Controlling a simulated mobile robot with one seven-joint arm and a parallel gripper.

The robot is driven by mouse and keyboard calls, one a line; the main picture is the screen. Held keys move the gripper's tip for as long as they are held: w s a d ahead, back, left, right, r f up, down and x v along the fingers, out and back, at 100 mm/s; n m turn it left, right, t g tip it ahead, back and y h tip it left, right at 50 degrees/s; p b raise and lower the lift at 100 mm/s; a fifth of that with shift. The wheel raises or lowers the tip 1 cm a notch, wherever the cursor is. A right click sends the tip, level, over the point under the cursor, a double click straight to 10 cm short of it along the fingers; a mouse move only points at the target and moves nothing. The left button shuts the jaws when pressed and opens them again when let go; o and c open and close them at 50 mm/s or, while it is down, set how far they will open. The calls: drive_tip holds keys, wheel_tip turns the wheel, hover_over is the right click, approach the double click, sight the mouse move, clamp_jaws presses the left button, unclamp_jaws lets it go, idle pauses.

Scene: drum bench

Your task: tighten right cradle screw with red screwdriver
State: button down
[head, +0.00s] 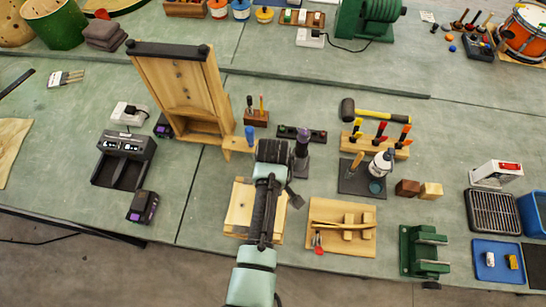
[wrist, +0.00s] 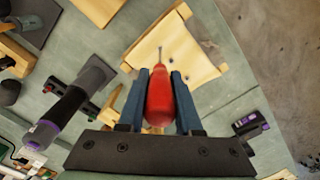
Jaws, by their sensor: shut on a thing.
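The red screwdriver (wrist: 159,100) is held by its handle between the two blue fingers of my gripper (wrist: 160,74) in the wrist view. Its thin shaft points away from me toward a pale wooden cradle board (wrist: 196,46). The shaft tip appears over the board; I cannot tell whether it touches. In the head view the wooden board (head: 239,206) lies near the bench's front edge, partly covered by my arm. My gripper and the screwdriver are hidden there. I cannot clearly make out the right cradle screw.
A dark grey and purple tool (wrist: 68,108) stands left of my gripper in the wrist view. In the head view, a wooden stand (head: 186,90) is at upper left. A board with a clamp (head: 342,228) lies to the right. Open bench lies left of the cradle board.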

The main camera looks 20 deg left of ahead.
drive_tip(key=shift+n, duration=0.8)
drive_tip(key=shift+f, duration=0.4)
drive_tip(key=shift+r, duration=0.1)
drive_tip(key=shift+m, duration=0.5)
drive_tip(key=m, duration=0.3)
drive_tip(key=shift+m, duration=0.5)
drive_tip(key=m+p, duration=0.1)
drive_tip(key=m, duration=0.4)
drive_tip(key=shift+s, duration=0.1)
